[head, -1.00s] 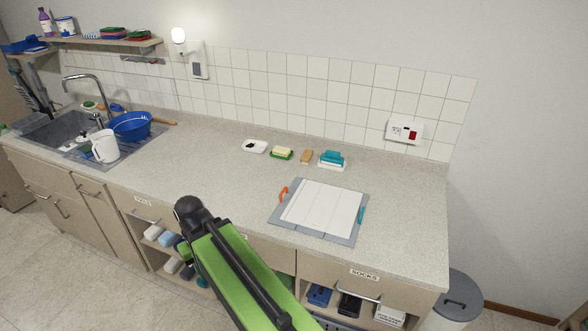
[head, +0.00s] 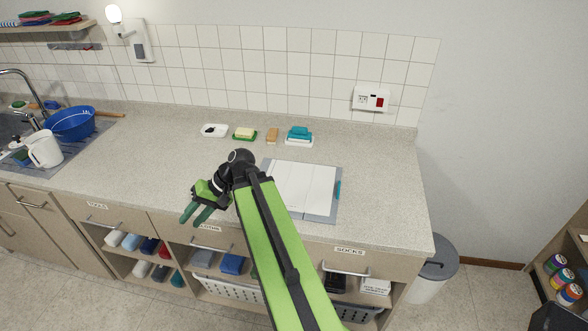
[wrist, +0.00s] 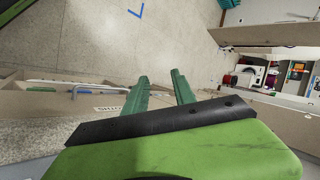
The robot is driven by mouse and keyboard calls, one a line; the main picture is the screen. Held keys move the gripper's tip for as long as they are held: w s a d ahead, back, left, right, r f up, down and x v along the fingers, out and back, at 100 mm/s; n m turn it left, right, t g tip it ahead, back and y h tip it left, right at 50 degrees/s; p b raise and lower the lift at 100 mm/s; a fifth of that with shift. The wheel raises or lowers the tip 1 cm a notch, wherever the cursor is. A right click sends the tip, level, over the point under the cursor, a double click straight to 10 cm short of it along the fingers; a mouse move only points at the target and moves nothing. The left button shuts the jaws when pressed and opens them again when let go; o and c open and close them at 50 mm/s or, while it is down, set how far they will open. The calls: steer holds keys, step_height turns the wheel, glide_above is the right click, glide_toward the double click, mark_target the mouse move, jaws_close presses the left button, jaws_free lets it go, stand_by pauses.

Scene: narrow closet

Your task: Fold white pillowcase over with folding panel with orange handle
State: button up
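The white pillowcase (head: 306,188) lies flat on the grey folding board (head: 327,217) on the counter. A teal handle (head: 338,190) shows at the board's right edge. The orange handle at its left side is hidden behind my arm in the head view. My gripper (head: 191,215) is open and empty, left of the board near the counter's front edge, with its fingers pointing down and left. In the wrist view the two green fingers (wrist: 161,88) stand apart with nothing between them, against the floor and drawer fronts.
A white dish (head: 215,130), a sponge on a green dish (head: 245,134), a brown block (head: 272,135) and a teal sponge (head: 299,134) stand behind the board. A blue basin (head: 70,123) and white jug (head: 43,149) are at left. Counter between them is clear.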

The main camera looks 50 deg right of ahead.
steer(key=s+d+r+m+t+b, duration=0.2)
steer(key=s+d+r+m+t, duration=0.15)
steer(key=d, duration=0.75)
steer(key=s+d+r+m+t+b, duration=0.25)
steer(key=d+t, duration=0.25)
steer(key=d, duration=0.6)
steer(key=s+d+f+m+t+h+b, duration=0.1)
steer(key=s+d+m+t+h+b, duration=0.35)
steer(key=s+d, duration=1.35)
steer(key=w+a+f, duration=0.1)
steer(key=w, duration=0.8)
steer(key=w+a+f+g, duration=0.1)
steer(key=w+f, duration=0.1)
steer(key=w, duration=0.7)
steer(key=shift+w+h+b, duration=0.15)
steer(key=shift+h+b, duration=0.25)
steer(key=shift+h, duration=0.05)
jaws_close()
steer(key=c, duration=0.7)
jaws_free()
